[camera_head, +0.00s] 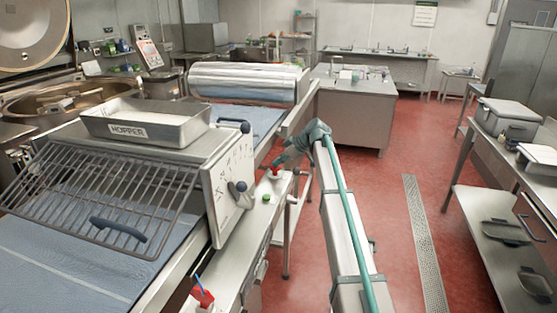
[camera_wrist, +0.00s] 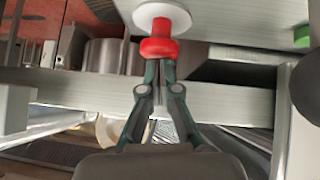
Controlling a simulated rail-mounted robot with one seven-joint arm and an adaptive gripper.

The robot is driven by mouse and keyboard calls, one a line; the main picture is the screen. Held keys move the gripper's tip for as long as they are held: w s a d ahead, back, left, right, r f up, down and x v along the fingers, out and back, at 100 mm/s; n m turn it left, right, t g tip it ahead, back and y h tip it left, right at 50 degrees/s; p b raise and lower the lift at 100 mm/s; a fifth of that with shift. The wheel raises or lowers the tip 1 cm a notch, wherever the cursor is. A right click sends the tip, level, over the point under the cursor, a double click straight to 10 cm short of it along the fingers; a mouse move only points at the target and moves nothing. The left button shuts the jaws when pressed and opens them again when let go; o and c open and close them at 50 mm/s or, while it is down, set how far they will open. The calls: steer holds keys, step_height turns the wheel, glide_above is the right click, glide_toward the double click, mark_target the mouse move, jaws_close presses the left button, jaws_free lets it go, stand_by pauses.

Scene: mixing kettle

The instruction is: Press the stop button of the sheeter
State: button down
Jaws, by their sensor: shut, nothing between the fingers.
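The sheeter (camera_head: 232,180) stands on the left with its wire guard and blue belt. A red stop button (camera_head: 275,171) sits on its side rail. In the wrist view the red button (camera_wrist: 158,48) shows a round cap on a red stem with a white collar. My gripper (camera_head: 279,163) is shut and empty, right at the button. In the wrist view its closed fingertips (camera_wrist: 160,64) meet the near edge of the red cap. I cannot tell whether they press on it. A green button (camera_head: 266,198) is on the same rail, nearer; it also shows in the wrist view (camera_wrist: 302,36).
A tray marked HOPPER (camera_head: 145,122) sits on top of the sheeter. A red item (camera_head: 202,297) with a blue stick is on the near rail. A steel table (camera_head: 500,150) stands at the right. The red floor (camera_head: 395,210) between is clear.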

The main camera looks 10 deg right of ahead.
step_height(320, 180, down, 2)
steer(key=shift+f+b, duration=0.1)
steer(key=shift+b, duration=1)
steer(key=shift+s, duration=0.15)
steer(key=shift+f, duration=0.1)
step_height(320, 180, up, 5)
steer(key=shift+s+a+r+p, duration=0.1)
steer(key=shift+s+a+p, duration=0.05)
steer(key=shift+p, duration=0.3)
steer(key=b+v, duration=0.2)
steer(key=v, duration=0.8)
steer(key=shift+b, duration=0.35)
